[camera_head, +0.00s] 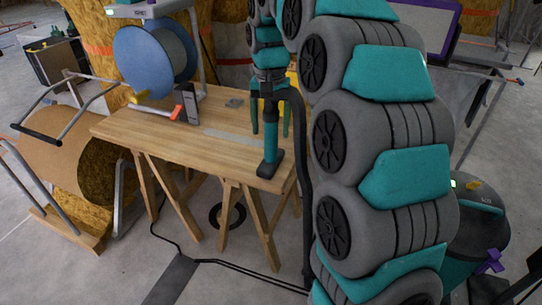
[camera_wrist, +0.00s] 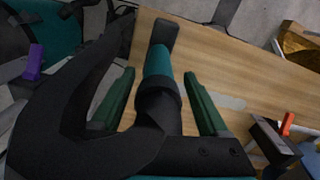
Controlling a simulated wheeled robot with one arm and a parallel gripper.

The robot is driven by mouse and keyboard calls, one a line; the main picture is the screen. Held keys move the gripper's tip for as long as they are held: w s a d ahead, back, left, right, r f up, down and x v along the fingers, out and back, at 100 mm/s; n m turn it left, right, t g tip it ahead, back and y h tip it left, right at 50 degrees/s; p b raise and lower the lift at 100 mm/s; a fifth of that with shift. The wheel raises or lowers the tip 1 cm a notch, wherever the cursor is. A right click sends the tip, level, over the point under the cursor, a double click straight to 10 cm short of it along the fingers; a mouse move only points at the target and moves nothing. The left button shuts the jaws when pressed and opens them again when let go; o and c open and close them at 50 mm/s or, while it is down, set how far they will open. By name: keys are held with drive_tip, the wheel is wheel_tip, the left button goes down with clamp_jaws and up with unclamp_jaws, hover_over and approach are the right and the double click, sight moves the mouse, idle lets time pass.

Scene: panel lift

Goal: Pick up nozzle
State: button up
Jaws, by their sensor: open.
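The nozzle (camera_head: 270,148) is a teal tube with a flat black foot and a black collar. It stands roughly upright at the front right corner of the wooden table (camera_head: 165,125), and a black hose (camera_head: 305,190) runs from its top down past the table edge. In the wrist view the nozzle (camera_wrist: 158,65) lies between the two green fingers of my gripper (camera_wrist: 159,75). My gripper (camera_head: 270,132) is open, with a visible gap to the nozzle on each side. The hose and collar hide part of the space between the fingers.
A blue spool (camera_head: 152,58) and a small dark box (camera_head: 188,102) stand at the table's back left. A barrel-like brown roll (camera_head: 50,145) on a frame stands left of the table. Black cables (camera_head: 235,268) lie on the floor.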

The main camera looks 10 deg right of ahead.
sight(271, 143)
drive_tip(key=shift+s+f, duration=0.15)
drive_tip(key=shift+f, duration=1.15)
drive_tip(key=shift+s+f, duration=0.1)
drive_tip(key=shift+f, duration=1.15)
clamp_jaws()
